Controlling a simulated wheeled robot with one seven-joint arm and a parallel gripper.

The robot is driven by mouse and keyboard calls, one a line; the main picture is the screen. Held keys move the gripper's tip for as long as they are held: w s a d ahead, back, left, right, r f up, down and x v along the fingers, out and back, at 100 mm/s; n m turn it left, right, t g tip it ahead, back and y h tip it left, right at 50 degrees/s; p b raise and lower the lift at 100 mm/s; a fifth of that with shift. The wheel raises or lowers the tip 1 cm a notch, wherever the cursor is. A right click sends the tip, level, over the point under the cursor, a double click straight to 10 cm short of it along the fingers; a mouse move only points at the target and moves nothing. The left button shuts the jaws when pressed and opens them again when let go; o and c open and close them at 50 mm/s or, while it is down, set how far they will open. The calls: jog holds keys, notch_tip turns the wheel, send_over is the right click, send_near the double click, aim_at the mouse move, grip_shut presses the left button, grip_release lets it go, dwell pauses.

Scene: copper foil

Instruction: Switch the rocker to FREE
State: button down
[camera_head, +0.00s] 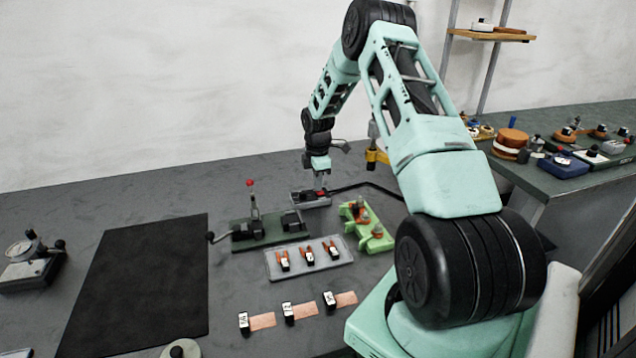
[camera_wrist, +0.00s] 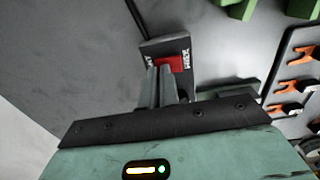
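The rocker (camera_wrist: 173,64) is a small red piece on a dark switch box (camera_wrist: 152,47). In the head view the box (camera_head: 311,198) lies at the back of the bench, under the end of my arm. Lettering shows on both sides of the rocker in the wrist view, too small to read surely. My gripper (camera_wrist: 163,70) points down at the rocker, with its fingers together and nothing seen between them. The fingertips overlap the rocker's near left part, hiding some of it; I cannot tell whether they touch. The gripper also shows in the head view (camera_head: 322,180).
A green plate with a toggle clamp and red-knobbed lever (camera_head: 270,231) stands left of the box. A bright green fixture (camera_head: 372,238) is at front right. A grey tray (camera_head: 330,264) holds several clips. A black cable runs right from the box. A dark mat (camera_head: 140,280) lies left.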

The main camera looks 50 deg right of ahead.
jog(key=shift+s+a+f, duration=0.2)
jog(key=shift+s+f, duration=0.1)
jog(key=shift+s+a+p, duration=0.3)
jog(key=shift+s+a, duration=0.05)
jog(key=shift+s, duration=0.25)
